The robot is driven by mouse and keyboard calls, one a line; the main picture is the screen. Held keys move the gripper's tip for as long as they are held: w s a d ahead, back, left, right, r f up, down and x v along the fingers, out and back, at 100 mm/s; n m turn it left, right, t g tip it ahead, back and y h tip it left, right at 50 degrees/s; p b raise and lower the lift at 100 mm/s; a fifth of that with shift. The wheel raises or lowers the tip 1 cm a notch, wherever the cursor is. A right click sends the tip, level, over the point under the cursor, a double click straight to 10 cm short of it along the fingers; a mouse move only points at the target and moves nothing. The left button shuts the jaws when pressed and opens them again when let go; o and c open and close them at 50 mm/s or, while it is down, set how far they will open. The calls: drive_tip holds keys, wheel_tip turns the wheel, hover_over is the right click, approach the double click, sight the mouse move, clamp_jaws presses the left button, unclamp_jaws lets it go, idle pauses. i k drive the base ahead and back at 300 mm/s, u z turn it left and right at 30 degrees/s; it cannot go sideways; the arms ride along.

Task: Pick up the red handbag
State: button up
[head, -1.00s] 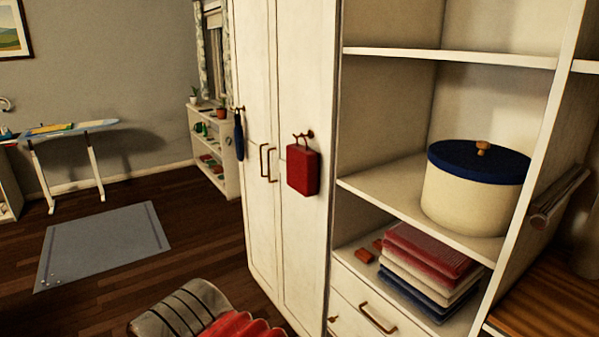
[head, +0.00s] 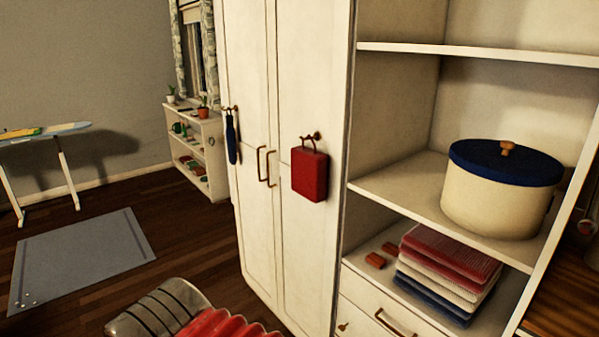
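The red handbag (head: 310,175) is a small boxy bag with a short handle. It hangs upright by that handle from a brown hook (head: 311,137) on the right-hand white wardrobe door (head: 300,90). The handbag is fully visible, and nothing touches its front. My gripper is not in view.
A dark blue item (head: 231,138) hangs from the left door. Open shelves at right hold a blue-lidded cream container (head: 497,200) and folded cloths (head: 450,260). A grey slotted object (head: 160,308) and red ribbed material (head: 225,326) are at the bottom. Open floor (head: 190,235) and a mat (head: 80,260) are left.

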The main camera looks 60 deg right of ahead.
sight(309, 167)
drive_tip(key=u, duration=0.05)
drive_tip(key=i, duration=2.65)
drive_tip(key=z, duration=2.6)
